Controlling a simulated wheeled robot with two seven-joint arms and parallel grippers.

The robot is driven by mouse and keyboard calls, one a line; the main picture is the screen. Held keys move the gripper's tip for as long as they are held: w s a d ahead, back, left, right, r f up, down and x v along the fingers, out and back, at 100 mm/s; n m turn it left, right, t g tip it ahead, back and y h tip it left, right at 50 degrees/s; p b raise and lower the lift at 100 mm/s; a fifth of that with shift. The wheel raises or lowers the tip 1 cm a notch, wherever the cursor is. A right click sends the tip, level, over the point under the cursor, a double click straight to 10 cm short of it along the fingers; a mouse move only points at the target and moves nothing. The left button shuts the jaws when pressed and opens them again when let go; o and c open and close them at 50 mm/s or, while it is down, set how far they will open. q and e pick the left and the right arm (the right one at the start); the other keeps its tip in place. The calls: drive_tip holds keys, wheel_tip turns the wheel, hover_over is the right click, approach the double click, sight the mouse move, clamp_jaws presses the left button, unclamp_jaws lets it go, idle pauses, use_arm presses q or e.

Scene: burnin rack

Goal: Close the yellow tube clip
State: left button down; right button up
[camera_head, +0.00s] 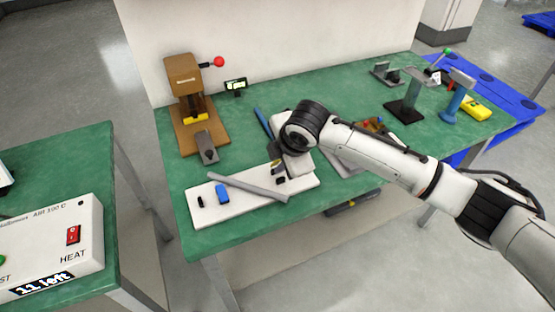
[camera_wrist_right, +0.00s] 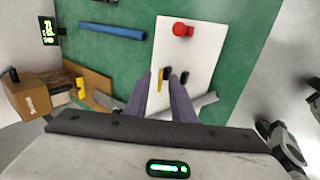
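The yellow tube clip (camera_head: 275,165) sits on the white board (camera_head: 240,207), partly hidden by my right wrist in the head view. In the right wrist view the yellow clip (camera_wrist_right: 160,80) shows as a narrow yellow piece with dark parts beside it. A grey tube (camera_head: 245,187) lies across the board.
A blue clip (camera_head: 222,194) and a black clip (camera_head: 200,202) are on the board's left part. A red clip (camera_wrist_right: 181,30) is at its far end.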

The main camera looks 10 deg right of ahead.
drive_tip(key=shift+w+a+f, duration=0.1)
drive_tip(key=shift+w+f, duration=0.1)
drive_tip(key=shift+f, duration=0.2)
clamp_jaws()
drive_tip(key=shift+s, duration=0.1)
